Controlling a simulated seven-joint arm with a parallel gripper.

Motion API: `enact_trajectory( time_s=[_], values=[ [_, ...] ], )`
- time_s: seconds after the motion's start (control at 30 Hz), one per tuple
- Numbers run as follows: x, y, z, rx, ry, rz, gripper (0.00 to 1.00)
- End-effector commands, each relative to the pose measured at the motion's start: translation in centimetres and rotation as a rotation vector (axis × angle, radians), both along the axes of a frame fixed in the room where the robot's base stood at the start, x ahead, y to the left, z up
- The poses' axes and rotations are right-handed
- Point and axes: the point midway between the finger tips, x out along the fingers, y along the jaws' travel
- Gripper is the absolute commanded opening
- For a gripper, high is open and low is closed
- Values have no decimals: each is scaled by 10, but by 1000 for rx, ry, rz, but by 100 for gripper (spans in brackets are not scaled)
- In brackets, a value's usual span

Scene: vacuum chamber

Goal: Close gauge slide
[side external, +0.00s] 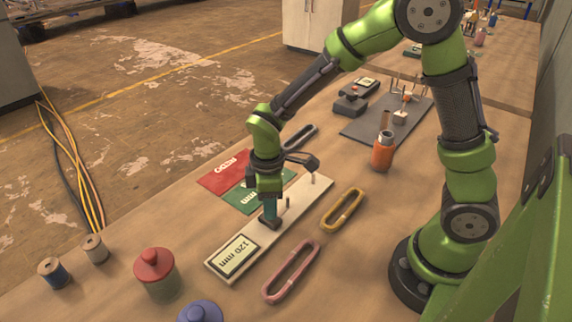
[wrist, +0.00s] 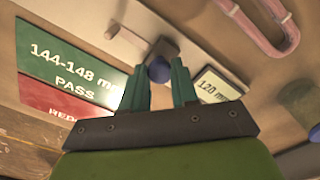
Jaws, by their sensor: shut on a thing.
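The gauge is a long pale plate (side external: 300,192) lying on the bench, with a display (side external: 236,256) reading 120 mm at its near end. The display also shows at the right in the wrist view (wrist: 213,88). A dark slide (side external: 271,223) sits on the plate beside the display. It carries a blue knob (wrist: 159,70). My gripper (side external: 270,208) points down at the slide, and its teal fingers stand on either side of the knob, shut on it. The fingers partly hide the slide.
Pink (side external: 291,270) and yellow (side external: 343,209) loops lie right of the gauge; a dark loop (side external: 300,137) lies beyond. Green PASS (side external: 240,199) and red (side external: 222,172) mats lie left. A red-lidded jar (side external: 155,268) and orange bottle (side external: 383,152) stand nearby.

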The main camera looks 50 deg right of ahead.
Motion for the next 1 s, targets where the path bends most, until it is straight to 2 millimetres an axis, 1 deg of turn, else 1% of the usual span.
enact_trajectory(
  time_s=[0.03, 0.1, 0.13, 0.27, 0.3, 0.57, 0.67, 0.77, 0.87, 1.0],
  values=[
    [0, -6, 0, -8, 0, -8, 0],
    [0, -7, 0, -9, 1, -9, 0],
    [0, -7, 1, -9, 1, -9, 33],
    [0, -6, 0, -8, 0, -8, 53],
    [0, -6, 0, -8, 1, -8, 54],
    [0, -4, 1, -6, 0, -6, 54],
    [1, -4, 7, -5, -2, -5, 54],
    [2, -3, 21, -4, -5, -7, 54],
    [2, -4, 42, -3, -6, -6, 54],
    [2, -4, 77, -4, -7, -7, 54]
  ],
)
